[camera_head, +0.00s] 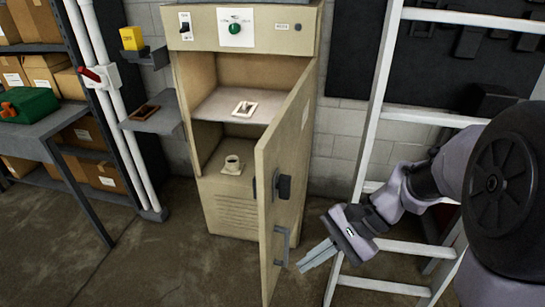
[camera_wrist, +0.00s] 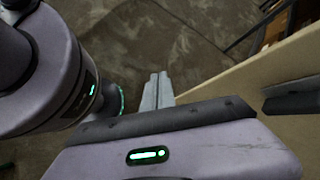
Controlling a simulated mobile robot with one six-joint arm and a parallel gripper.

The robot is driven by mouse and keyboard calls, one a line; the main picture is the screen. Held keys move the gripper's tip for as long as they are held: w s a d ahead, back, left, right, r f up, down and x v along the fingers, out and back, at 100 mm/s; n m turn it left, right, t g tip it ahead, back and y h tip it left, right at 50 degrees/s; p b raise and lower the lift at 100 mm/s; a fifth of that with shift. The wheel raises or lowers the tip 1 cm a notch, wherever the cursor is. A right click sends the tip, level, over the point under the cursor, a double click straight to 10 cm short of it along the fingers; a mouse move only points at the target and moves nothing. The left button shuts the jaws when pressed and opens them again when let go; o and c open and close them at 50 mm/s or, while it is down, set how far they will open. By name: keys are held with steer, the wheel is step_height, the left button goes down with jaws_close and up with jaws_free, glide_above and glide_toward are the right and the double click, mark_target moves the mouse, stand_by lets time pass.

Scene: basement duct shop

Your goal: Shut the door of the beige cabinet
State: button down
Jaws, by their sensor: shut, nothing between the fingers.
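The beige cabinet (camera_head: 238,212) stands in the middle of the head view, with shelves inside. Its door (camera_head: 280,150) is hinged on the right and stands wide open toward me. The door has a dark latch knob (camera_head: 284,187) and a grey pull handle (camera_head: 281,246) on its outer face. My gripper (camera_head: 303,267) is shut and empty, low to the right of the door's outer face, close to the handle but seemingly apart from it. In the wrist view my gripper's fingers (camera_wrist: 157,90) are together, and the door (camera_wrist: 270,80) shows on the right.
A white ladder (camera_head: 375,95) stands to the right, behind my arm. A shelf unit with boxes (camera_head: 40,120) and white pipes (camera_head: 120,120) are on the left. Floor in front is clear.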

steer(key=w+d+f+m+t+y, duration=0.1)
steer(key=w+d+f+m+y, duration=0.4)
steer(key=f, duration=0.4)
steer(key=m+t+y, duration=0.3)
steer(key=m+t, duration=0.3)
steer(key=m, duration=0.1)
glide_toward(269, 251)
steer(key=b+x, duration=0.2)
steer(key=x, duration=0.1)
steer(key=b+x, duration=0.2)
steer(key=x, duration=0.1)
steer(key=shift+a+f, duration=0.1)
steer(key=shift+f, duration=0.15)
steer(key=shift+w+a+r, duration=0.1)
steer(key=shift+w+a, duration=0.1)
steer(key=shift+a, duration=0.1)
